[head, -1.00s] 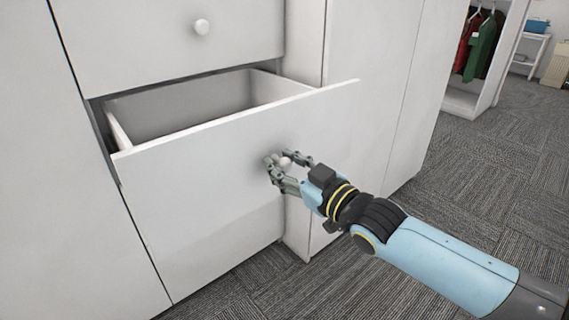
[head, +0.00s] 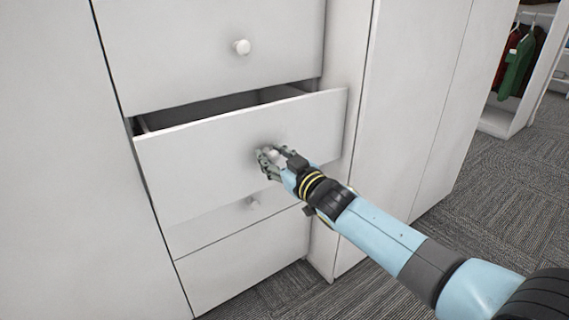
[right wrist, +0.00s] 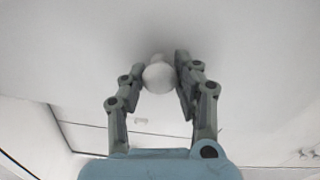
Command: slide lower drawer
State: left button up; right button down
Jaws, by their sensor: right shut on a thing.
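The white drawer (head: 215,150) held by my right gripper stands partly open, with a narrow dark gap above its front panel. Its round white knob (right wrist: 158,76) sits between the two fingers of my right gripper (head: 269,158), which is shut on it. In the right wrist view the gripper (right wrist: 160,82) has a finger on each side of the knob, close to the panel. Most of the drawer's inside is hidden by the front panel. My left gripper is not in view.
Another drawer front with a round knob (head: 242,47) is above and closed. A further front with a knob (head: 254,202) shows below the open drawer. Tall cabinet panels (head: 410,110) stand to the right. Grey carpet (head: 490,205) is free at the right.

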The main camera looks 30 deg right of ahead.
jog(key=shift+w+a, duration=0.1)
jog(key=shift+w, duration=0.4)
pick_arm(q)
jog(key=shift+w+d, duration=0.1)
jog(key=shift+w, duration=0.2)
pick_arm(e)
jog(key=c, duration=0.9)
grip_release()
jog(key=s+d, duration=0.1)
jog(key=s, duration=1.1)
jog(key=shift+f, duration=0.1)
